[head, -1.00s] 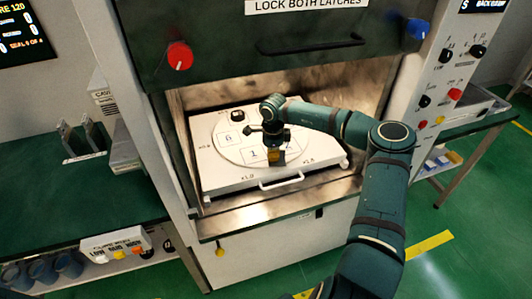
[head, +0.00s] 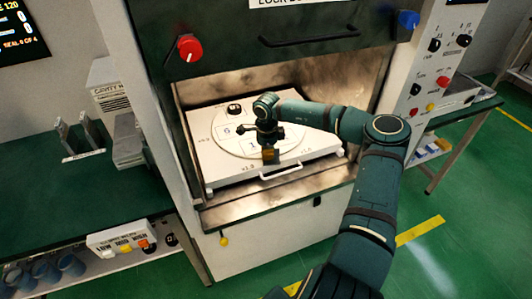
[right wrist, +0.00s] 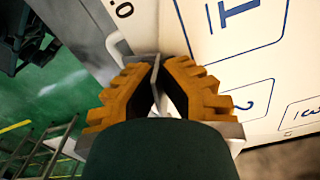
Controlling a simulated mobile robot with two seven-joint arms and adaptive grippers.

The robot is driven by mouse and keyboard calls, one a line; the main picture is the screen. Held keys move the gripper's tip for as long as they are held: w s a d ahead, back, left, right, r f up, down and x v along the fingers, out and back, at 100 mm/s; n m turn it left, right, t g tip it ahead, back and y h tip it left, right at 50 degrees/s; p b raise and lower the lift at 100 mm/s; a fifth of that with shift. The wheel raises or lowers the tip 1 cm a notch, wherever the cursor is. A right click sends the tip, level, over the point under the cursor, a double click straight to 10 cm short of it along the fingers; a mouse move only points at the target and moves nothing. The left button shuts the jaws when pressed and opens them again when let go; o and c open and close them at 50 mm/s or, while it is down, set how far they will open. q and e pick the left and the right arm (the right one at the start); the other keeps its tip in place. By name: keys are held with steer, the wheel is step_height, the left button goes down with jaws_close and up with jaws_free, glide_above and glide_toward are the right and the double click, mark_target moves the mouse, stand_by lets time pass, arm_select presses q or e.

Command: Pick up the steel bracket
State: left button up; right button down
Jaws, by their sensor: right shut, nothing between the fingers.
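My right gripper (head: 270,156) reaches into the open chamber, fingers down, over the front of the white turntable tray (head: 225,177). In the right wrist view, the white tray surface (right wrist: 240,75) with blue-outlined numbered squares lies beyond the fingertips. A small dark block (head: 234,108) sits at the back of the round plate. Upright grey metal plates (head: 88,134) stand on the left bench; I cannot tell whether either is the bracket. My left gripper is not in view.
The tray's front handle (head: 281,173) is close to my gripper. The chamber walls and raised dark door (head: 290,60) surround my arm.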

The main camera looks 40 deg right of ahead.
steer(key=c, duration=1.1)
jaws_free()
steer(key=shift+o, duration=0.2)
step_height(320, 180, up, 12)
